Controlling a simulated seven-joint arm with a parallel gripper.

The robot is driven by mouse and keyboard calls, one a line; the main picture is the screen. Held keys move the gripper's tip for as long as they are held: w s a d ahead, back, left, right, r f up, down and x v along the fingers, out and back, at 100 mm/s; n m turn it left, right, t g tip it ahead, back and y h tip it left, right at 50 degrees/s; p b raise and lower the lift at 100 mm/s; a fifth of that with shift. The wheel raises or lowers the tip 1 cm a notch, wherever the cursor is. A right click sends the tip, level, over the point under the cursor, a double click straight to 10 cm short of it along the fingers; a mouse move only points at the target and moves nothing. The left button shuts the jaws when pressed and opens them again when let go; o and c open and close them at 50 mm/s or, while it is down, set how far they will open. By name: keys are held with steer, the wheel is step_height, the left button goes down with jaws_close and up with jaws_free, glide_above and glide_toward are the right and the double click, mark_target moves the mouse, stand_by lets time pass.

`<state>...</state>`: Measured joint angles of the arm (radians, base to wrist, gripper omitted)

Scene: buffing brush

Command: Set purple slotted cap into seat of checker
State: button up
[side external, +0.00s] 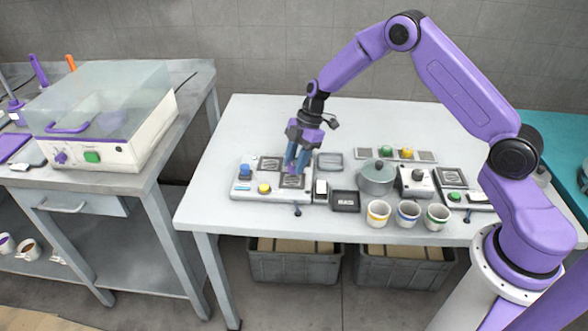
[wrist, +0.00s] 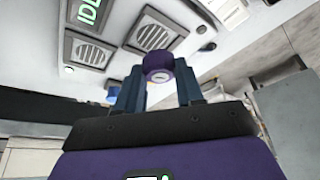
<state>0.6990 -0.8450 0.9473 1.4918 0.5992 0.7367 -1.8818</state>
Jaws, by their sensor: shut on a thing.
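My gripper (side external: 294,168) is shut on the purple slotted cap (wrist: 158,68). The cap sits between the blue fingertips in the wrist view, with its pale slot facing the camera. In the side view the cap (side external: 291,169) is a small purple patch, mostly hidden by the fingers. The gripper points down over a white panel device (side external: 243,194) with dark-framed grey plates (side external: 270,163). In the wrist view, two framed plates (wrist: 157,32) lie beyond the cap, beside a green "IDLE" display (wrist: 90,13). I cannot tell which part is the checker's seat, or whether the cap touches anything.
A blue knob (side external: 245,171) and a yellow button (side external: 264,188) are left of the gripper. The table's back left (side external: 255,120) is clear.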

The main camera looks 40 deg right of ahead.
steer(key=shift+w+f, duration=0.2)
steer(key=shift+f, duration=1.7)
steer(key=shift+f, duration=0.1)
steer(key=o, duration=1)
steer(key=shift+w, duration=0.1)
steer(key=v, duration=1.2)
